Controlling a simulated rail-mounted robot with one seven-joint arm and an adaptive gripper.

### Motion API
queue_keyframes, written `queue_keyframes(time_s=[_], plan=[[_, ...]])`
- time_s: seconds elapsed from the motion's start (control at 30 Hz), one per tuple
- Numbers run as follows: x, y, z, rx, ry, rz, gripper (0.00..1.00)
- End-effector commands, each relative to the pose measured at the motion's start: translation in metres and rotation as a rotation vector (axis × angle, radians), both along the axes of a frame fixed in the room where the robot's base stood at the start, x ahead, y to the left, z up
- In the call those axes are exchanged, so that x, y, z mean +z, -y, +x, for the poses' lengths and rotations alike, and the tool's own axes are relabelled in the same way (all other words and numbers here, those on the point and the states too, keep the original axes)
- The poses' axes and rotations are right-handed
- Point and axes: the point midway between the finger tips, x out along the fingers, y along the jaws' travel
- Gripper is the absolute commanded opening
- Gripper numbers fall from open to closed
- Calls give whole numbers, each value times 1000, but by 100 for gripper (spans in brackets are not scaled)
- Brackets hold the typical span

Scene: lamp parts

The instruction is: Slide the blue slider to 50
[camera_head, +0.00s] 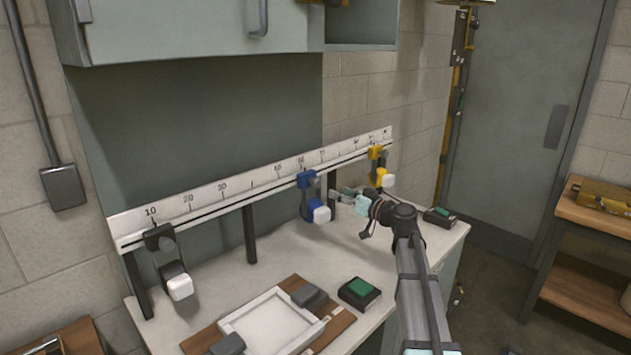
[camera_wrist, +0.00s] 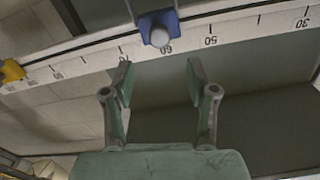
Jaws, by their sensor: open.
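The blue slider (camera_head: 306,179) hangs on the long white ruler rail (camera_head: 232,188), with a white knob (camera_head: 322,214) at its lower end. In the wrist view the blue slider (camera_wrist: 157,20) is at the top, beside the 60 mark; the 50 mark lies to its right there. My gripper (camera_head: 347,199) is close to the knob, just right of it in the head view. In the wrist view my gripper (camera_wrist: 158,80) is open and empty, its fingers apart below the knob. I see no contact between them.
A black slider with a white knob (camera_head: 180,287) is near 10, and a yellow slider (camera_head: 376,153) is near the rail's far end. A white tray (camera_head: 272,328) and two green buttons (camera_head: 359,290) (camera_head: 440,214) are on the bench. The rail between the black and blue sliders is clear.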

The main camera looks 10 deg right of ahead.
Motion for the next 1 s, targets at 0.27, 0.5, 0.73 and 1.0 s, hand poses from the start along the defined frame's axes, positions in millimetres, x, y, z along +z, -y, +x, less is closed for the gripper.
queue_keyframes(time_s=[0.27,0.5,0.73,1.0], plan=[[3,-33,49,1,-1,-1,58],[3,-57,81,-1,0,-2,58],[0,-68,95,-2,0,-1,58],[-1,-70,97,-2,0,-1,58]])
